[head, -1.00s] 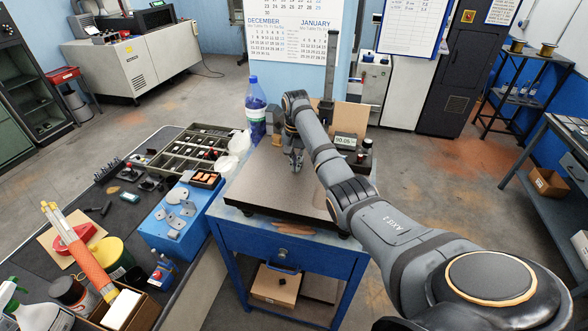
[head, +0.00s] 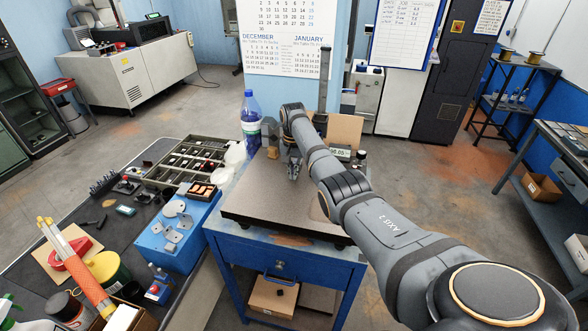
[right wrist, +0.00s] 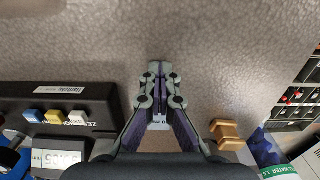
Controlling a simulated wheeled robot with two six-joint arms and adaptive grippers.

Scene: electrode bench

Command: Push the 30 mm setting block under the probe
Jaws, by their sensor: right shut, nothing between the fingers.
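My right gripper (head: 293,169) is shut and empty, low over the dark surface plate (head: 265,204) in the head view. The right wrist view shows its closed fingertips (right wrist: 161,72) above the speckled plate. A small pale piece with printing (right wrist: 160,124) shows between the finger bases there; it may be the setting block, but most of it is hidden. The gauge's upright column (head: 324,75) rises behind my right arm. I cannot make out the probe tip. My left gripper is out of view.
A digital display (head: 341,151) is partly behind my arm. A blue-capped bottle (head: 251,118) stands at the plate's back left. In the wrist view, a brass-coloured piece (right wrist: 226,133) is beside the gripper. The plate's front is clear.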

